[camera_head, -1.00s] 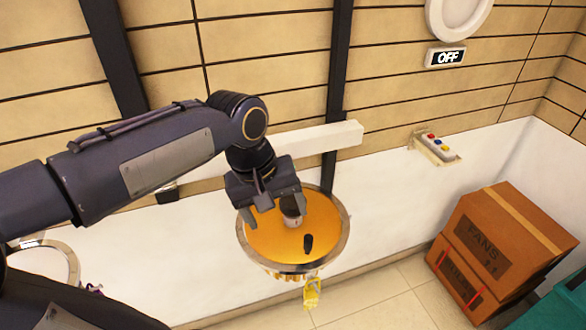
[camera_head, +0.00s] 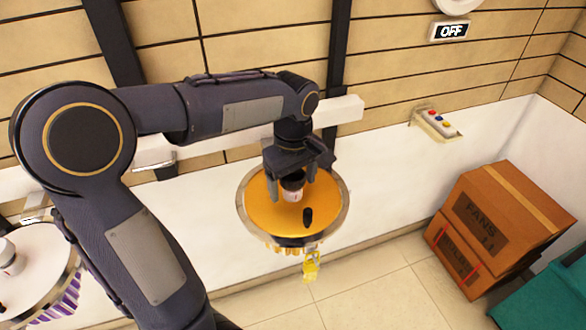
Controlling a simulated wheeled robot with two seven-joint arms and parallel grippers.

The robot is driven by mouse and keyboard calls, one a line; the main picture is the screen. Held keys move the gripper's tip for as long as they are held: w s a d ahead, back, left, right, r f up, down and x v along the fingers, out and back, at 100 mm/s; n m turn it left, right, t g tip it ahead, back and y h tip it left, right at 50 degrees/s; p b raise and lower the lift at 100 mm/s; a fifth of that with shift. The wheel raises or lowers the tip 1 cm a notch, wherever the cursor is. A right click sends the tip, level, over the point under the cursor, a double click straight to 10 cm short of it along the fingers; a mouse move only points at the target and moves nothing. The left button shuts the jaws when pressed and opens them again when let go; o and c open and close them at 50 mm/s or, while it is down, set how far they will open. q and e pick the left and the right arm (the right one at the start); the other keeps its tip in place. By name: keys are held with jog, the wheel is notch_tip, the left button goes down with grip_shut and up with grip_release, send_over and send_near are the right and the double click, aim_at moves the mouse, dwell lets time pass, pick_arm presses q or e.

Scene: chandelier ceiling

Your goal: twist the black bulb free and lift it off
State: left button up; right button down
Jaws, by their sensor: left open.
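A round orange fixture (camera_head: 265,220) with a metal rim is in the middle of the head view. A small black bulb-like piece (camera_head: 307,217) stands out from its face, right of centre. A white cylinder with a dark top (camera_head: 292,194) sits beside it on the orange face. My left gripper (camera_head: 295,197) is open, its fingers on either side of the white cylinder; whether they touch it I cannot tell. The black piece is just below the fingers and apart from them. My right gripper is not in view.
A second round fixture (camera_head: 22,250) with a white cylinder and purple fringe is at the lower left. A white beam (camera_head: 345,108) runs behind my arm. Brown boxes (camera_head: 500,215) stand at the right, below a button panel (camera_head: 436,123). A yellow tag (camera_head: 311,266) hangs below the orange fixture.

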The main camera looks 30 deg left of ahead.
pick_arm(q)
jog(key=shift+f, duration=0.2)
jog(key=shift+c, duration=0.3)
jog(key=c, duration=1)
jog(key=n, duration=0.3)
jog(key=shift+n, duration=0.4)
jog(key=shift+n, duration=1.9)
